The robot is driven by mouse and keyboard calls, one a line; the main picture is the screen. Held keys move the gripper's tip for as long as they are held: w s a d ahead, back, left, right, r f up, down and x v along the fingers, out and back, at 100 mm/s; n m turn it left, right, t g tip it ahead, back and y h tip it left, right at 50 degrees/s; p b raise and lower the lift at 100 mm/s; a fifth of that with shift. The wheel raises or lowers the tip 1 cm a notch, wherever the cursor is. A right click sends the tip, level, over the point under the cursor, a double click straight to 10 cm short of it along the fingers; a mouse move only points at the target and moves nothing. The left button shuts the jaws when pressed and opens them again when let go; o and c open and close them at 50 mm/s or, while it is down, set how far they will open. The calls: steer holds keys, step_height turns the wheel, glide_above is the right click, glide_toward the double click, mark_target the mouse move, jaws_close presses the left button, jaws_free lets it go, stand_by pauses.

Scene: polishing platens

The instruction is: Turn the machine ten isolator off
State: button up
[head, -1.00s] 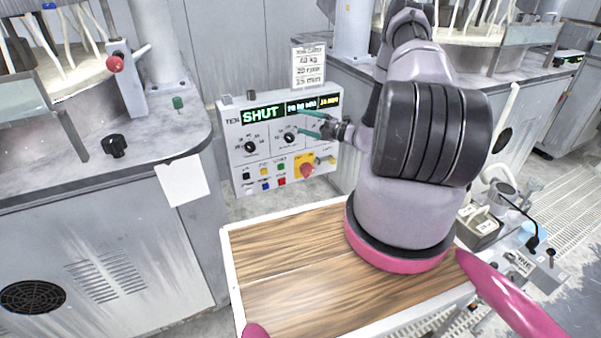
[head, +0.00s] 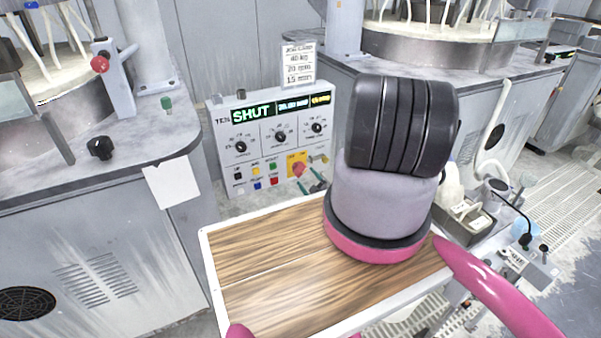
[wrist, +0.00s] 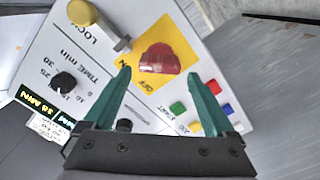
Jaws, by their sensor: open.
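The machine ten control panel (head: 262,150) is a white box whose display reads SHUT. Its isolator is a red handle (head: 298,168) on a yellow plate at the lower right. In the wrist view the red isolator handle (wrist: 160,58) lies just beyond my gripper (wrist: 163,88), roughly between the two green fingers but ahead of their tips. The fingers are apart, with nothing between them. In the head view my gripper's green fingertips (head: 312,182) show just below and right of the isolator; my arm hides the rest. I cannot tell whether the fingers touch the panel.
A yellow lock knob (wrist: 82,12) on a metal stem sits beside the isolator. Coloured buttons (wrist: 194,112) lie on its other side. A black timer dial (wrist: 63,83) is near. A wooden-topped cart (head: 265,265) stands below the panel.

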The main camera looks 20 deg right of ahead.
mark_target(303, 173)
steer(key=w, duration=0.6)
steer(key=c, duration=1.1)
